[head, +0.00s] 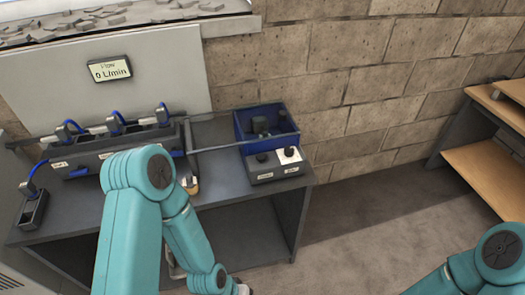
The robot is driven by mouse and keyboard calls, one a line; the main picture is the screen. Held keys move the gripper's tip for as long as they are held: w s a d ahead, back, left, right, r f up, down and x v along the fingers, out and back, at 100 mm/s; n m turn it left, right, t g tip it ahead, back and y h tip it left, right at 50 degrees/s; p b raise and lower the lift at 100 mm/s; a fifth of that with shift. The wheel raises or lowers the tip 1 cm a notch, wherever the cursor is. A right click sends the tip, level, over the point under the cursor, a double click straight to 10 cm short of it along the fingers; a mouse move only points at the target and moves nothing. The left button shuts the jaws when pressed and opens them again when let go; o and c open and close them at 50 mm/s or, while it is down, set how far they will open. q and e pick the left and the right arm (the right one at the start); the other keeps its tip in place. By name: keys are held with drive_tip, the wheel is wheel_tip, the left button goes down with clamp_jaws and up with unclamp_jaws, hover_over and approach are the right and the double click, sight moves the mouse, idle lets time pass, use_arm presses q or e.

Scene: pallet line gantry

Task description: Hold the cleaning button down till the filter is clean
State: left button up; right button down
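A control box (275,165) stands at the right front of the grey bench. It has a dark button (262,157) on its left half and another dark button (289,151) on its white right half; the small labels below are too blurred to read. A display (110,69) on the back panel reads "0 L/min". I cannot pick out the filter for certain.
A blue bin (245,137) with dark parts stands behind the control box. A long dark manifold (95,160) with blue hoses lies on the bench (222,172), partly behind my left arm. A small dark unit (33,210) sits at left. Wooden shelves (485,170) stand at far right.

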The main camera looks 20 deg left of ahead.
idle(0.4)
use_arm(q)
clamp_jaws()
idle(1.6)
